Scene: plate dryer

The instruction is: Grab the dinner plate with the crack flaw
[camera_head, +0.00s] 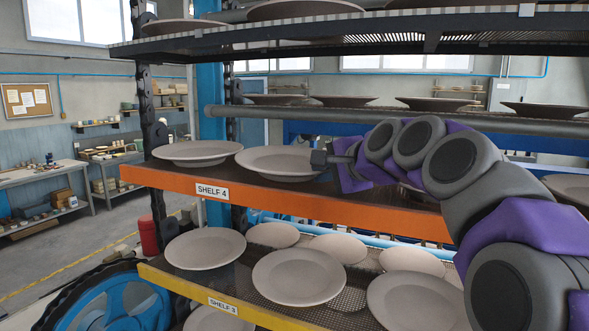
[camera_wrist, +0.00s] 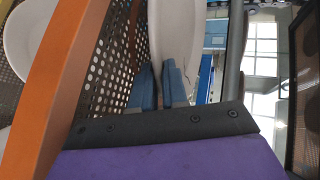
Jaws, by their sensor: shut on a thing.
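A pale dinner plate (camera_head: 270,162) lies on the orange-edged shelf marked SHELF 4. My gripper (camera_head: 316,158) is at this plate's right rim in the head view. In the wrist view the blue fingers of my gripper (camera_wrist: 162,78) are shut on the rim of the plate (camera_wrist: 174,35), which shows edge-on. A thin dark line runs near the plate's right side there; I cannot tell if it is a crack. A second plate (camera_head: 197,152) lies to the left on the same shelf. The fingers hide part of the held rim.
Below, SHELF 3 (camera_head: 215,301) holds several plates. A dark shelf (camera_head: 300,45) with plates is above, and a grey bar (camera_head: 400,121) runs behind my gripper. The perforated shelf surface (camera_wrist: 110,65) and orange edge (camera_wrist: 60,70) are close beside the fingers.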

